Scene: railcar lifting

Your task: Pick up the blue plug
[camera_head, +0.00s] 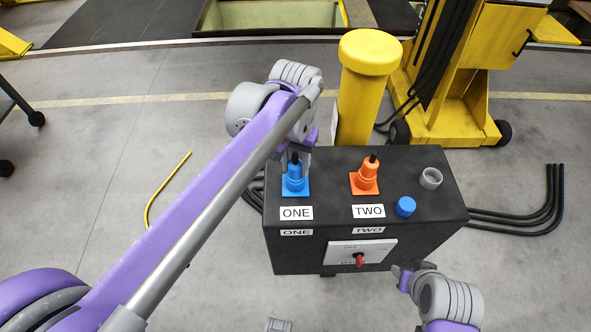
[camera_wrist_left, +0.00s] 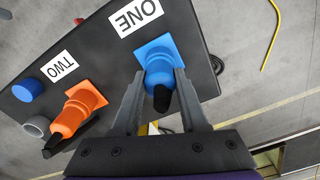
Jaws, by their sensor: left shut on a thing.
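The blue plug (camera_head: 295,184) stands upright in its square blue socket on top of the black box (camera_head: 330,190), behind the label ONE. My left gripper (camera_head: 297,160) reaches it from behind and above. In the left wrist view, the fingers of my left gripper (camera_wrist_left: 159,74) sit on either side of the blue plug (camera_wrist_left: 160,77) and are shut on it. The black cable end of the plug points up between the fingers. My right gripper (camera_head: 404,277) is low in front of the box, apart from it; its fingers are too small to judge.
An orange plug (camera_head: 365,179) stands in the socket labelled TWO. A blue cap (camera_head: 406,206) and a grey ring (camera_head: 431,178) are on the box's right. A red switch (camera_head: 360,260) is on the front. A yellow post (camera_head: 366,95) stands close behind the box.

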